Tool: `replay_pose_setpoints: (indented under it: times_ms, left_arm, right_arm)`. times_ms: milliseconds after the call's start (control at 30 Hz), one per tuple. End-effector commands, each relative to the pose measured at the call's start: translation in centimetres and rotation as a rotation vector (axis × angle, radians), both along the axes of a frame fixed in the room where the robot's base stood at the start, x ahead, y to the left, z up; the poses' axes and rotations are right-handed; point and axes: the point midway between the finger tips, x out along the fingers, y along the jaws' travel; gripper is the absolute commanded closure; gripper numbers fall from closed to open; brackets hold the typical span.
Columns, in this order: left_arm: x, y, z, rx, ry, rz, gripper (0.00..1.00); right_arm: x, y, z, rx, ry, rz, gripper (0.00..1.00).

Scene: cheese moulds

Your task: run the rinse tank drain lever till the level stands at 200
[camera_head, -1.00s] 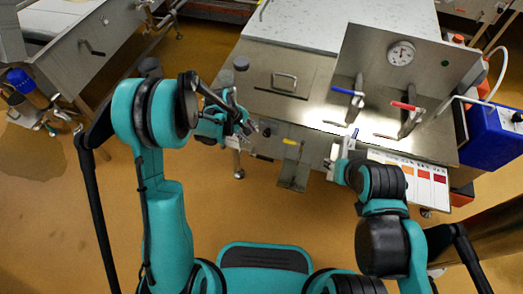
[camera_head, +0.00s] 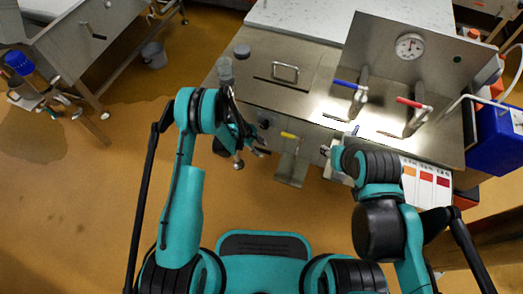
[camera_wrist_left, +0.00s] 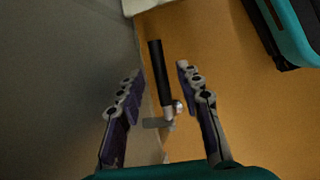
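A black-handled lever (camera_wrist_left: 158,75) with a metal pivot shows in the left wrist view, beside the edge of a grey steel wall. My left gripper (camera_wrist_left: 159,85) is open, with a finger on either side of the lever in that picture; I see no contact and cannot tell the depth. In the head view my left gripper (camera_head: 252,150) is low at the front of the steel tank (camera_head: 255,92). A round dial gauge (camera_head: 409,46) stands on the back panel; its reading is too small to tell. My right gripper (camera_head: 327,152) is near the front edge, its fingers unclear.
A blue-handled lever (camera_head: 350,86) and a red-handled lever (camera_head: 413,104) stand on the steel top. A yellow-tipped part (camera_head: 289,135) is at the front. A colour chart (camera_head: 427,180) and blue container (camera_head: 497,138) are at right.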

Motion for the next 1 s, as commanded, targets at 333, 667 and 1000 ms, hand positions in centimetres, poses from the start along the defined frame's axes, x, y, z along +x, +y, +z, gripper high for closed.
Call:
replay_pose_setpoints:
  times_ms: [333, 667, 1000]
  left_arm:
    - [0.1, -0.6, -1.2, 0.001, -0.001, 0.001, 0.64]
    - [0.1, -0.6, -1.2, 0.001, -0.001, 0.001, 1.00]
    - [0.4, 0.3, -0.2, -0.186, 0.061, 0.006, 1.00]
  right_arm:
    - [0.0, 0.0, -0.5, 0.000, 0.000, 0.000, 0.60]
    - [0.0, 0.0, -0.5, 0.000, 0.000, 0.000, 0.60]
    - [0.0, 0.0, -0.5, 0.000, 0.000, 0.000, 0.60]
